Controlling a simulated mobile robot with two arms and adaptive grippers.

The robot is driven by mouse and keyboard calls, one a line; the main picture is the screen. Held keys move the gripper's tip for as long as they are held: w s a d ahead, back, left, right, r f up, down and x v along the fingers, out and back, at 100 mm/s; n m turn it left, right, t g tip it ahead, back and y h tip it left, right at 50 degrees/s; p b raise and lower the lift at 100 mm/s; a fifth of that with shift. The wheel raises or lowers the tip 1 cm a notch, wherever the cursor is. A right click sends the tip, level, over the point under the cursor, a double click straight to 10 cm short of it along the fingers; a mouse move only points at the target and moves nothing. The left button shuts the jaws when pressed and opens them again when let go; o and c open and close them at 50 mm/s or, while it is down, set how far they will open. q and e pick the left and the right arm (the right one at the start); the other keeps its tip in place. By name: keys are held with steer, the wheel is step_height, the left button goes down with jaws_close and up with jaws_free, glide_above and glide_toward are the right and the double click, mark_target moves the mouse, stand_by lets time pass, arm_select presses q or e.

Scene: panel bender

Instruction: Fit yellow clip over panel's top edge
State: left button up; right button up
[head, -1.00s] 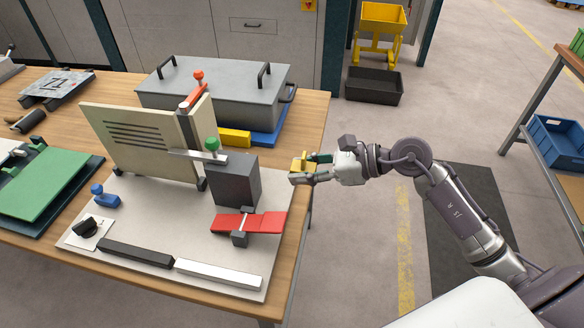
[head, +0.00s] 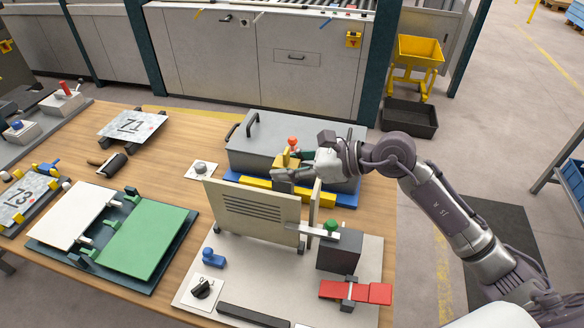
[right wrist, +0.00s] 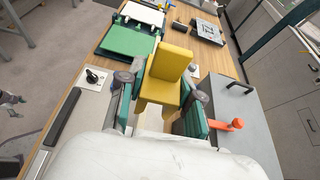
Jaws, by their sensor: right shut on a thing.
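The beige panel (head: 250,213) with dark slots stands upright on the pale base plate (head: 225,285) in the head view. My right gripper (head: 286,170) is at the panel's top edge, toward its right end. It is shut on the yellow clip (head: 287,159), which is partly hidden by the fingers in the head view. In the right wrist view the yellow clip (right wrist: 169,68) sits between the two fingers (right wrist: 157,100), with its two legs pointing toward the camera. I cannot tell whether the clip touches the panel. My left gripper is not in view.
A red-knobbed post (head: 293,143) stands close behind the gripper. The grey lidded box (head: 262,140) is behind the panel. A green knob (head: 331,225) and dark block (head: 338,250) are at the right. The green plate fixture (head: 145,240) lies left.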

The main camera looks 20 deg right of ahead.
steer(key=shift+w+a+r, duration=0.15)
steer(key=shift+a, duration=0.05)
steer(key=shift+d, duration=0.1)
steer(key=shift+s+d+f+b, duration=0.15)
steer(key=shift+f+b, duration=0.1)
steer(key=shift+f, duration=0.1)
steer(key=shift+s+d+f+b, duration=0.1)
steer(key=shift+d+f+b, duration=0.1)
steer(key=shift+f, duration=0.45)
steer(key=shift+w+a+f+b, duration=0.1)
steer(key=shift+a+f+b, duration=0.1)
steer(key=shift+f+b, duration=0.4)
steer(key=shift+f, duration=0.35)
arm_select(q)
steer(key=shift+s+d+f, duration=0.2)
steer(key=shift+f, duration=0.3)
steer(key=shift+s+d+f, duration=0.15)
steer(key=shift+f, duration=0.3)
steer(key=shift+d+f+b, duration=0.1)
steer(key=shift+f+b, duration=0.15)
steer(key=shift+b, duration=0.05)
